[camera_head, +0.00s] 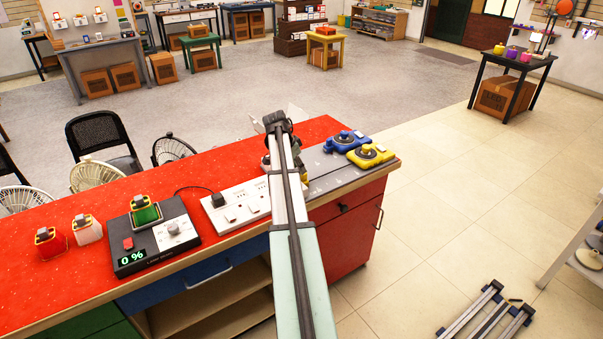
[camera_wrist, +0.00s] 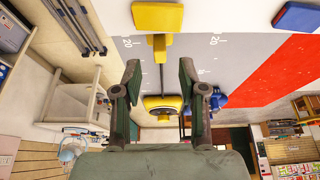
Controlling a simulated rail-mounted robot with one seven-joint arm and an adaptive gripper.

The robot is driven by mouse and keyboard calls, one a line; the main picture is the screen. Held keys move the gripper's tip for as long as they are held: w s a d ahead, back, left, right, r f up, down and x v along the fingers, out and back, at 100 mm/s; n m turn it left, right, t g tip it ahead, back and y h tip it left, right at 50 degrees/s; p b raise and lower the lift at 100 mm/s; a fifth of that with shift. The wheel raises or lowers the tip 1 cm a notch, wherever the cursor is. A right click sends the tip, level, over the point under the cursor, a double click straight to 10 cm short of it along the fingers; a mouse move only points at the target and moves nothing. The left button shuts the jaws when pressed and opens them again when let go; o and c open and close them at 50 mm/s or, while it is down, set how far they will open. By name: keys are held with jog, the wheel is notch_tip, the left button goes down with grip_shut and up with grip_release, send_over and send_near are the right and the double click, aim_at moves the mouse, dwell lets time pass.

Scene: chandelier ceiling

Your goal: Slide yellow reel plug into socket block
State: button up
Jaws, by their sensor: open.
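The yellow reel (camera_head: 370,156) sits on the grey ruled mat at the right end of the red counter. It also shows in the wrist view (camera_wrist: 163,103), with a dark cord running to a yellow plug (camera_wrist: 157,17). My gripper (camera_wrist: 160,72) is open and empty. In the wrist view its fingers lie either side of the cord, between plug and reel; its height above them is unclear. A white block with square sockets (camera_head: 238,203), apparently the socket block, lies left of my arm. In the head view my arm hides the plug and fingertips.
A blue reel (camera_head: 343,141) stands beside the yellow one; a blue plug (camera_wrist: 297,15) shows in the wrist view. A black dimmer box (camera_head: 155,236) reading 0 % holds a green cartridge (camera_head: 145,211). Red and white cartridges stand left of it. Chairs and fans line the far edge.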

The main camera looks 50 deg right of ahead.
jog(key=s+v, duration=0.1)
jog(key=v, duration=0.5)
jog(key=shift+w+a+r, duration=0.2)
jog(key=shift+w+r, duration=0.1)
jog(key=shift+w, duration=0.25)
